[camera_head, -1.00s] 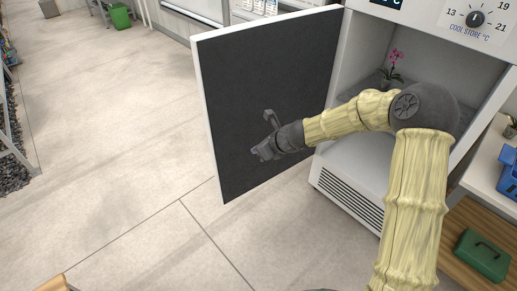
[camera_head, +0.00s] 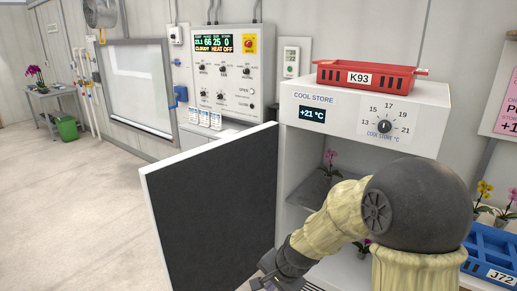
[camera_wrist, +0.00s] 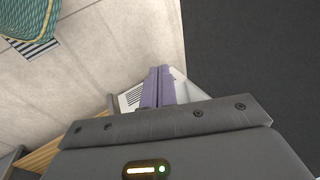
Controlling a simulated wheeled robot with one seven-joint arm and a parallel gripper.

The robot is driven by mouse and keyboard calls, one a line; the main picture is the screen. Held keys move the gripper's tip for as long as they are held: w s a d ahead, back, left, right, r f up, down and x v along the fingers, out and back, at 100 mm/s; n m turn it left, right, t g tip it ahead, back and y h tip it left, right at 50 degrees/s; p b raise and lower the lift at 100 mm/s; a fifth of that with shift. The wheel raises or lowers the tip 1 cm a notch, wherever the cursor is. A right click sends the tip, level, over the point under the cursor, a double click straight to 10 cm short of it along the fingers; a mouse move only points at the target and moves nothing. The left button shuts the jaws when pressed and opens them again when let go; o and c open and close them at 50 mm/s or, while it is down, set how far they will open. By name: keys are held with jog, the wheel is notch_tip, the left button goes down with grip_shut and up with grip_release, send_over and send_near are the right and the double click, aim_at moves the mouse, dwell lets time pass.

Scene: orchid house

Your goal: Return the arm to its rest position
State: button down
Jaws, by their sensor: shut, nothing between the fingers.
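My gripper (camera_head: 266,281) is at the bottom of the head view, in front of the lower inner face of the open cool store door (camera_head: 205,215). In the wrist view its two purple-grey fingers (camera_wrist: 158,88) are together with nothing between them. My arm is bent, with its large dark joint in front of the cool store (camera_head: 365,112). The door's dark inner panel also fills the right of the wrist view (camera_wrist: 260,65). The arm hides part of the cool store's open inside.
A pink orchid (camera_head: 329,160) stands on a shelf inside the cool store. A red crate (camera_head: 365,76) marked K93 sits on top. A blue crate (camera_head: 490,252) marked J72 and yellow flowers (camera_head: 485,189) are at the right. The floor (camera_head: 70,190) at the left is clear.

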jog(key=s+d+r+n+h+p, duration=0.3)
jog(key=s+d+r+n, duration=0.4)
jog(key=s+d, duration=0.5)
jog(key=shift+n+g, duration=0.3)
jog(key=shift+n, duration=0.4)
jog(key=shift+r, duration=0.1)
jog(key=shift+w, duration=0.15)
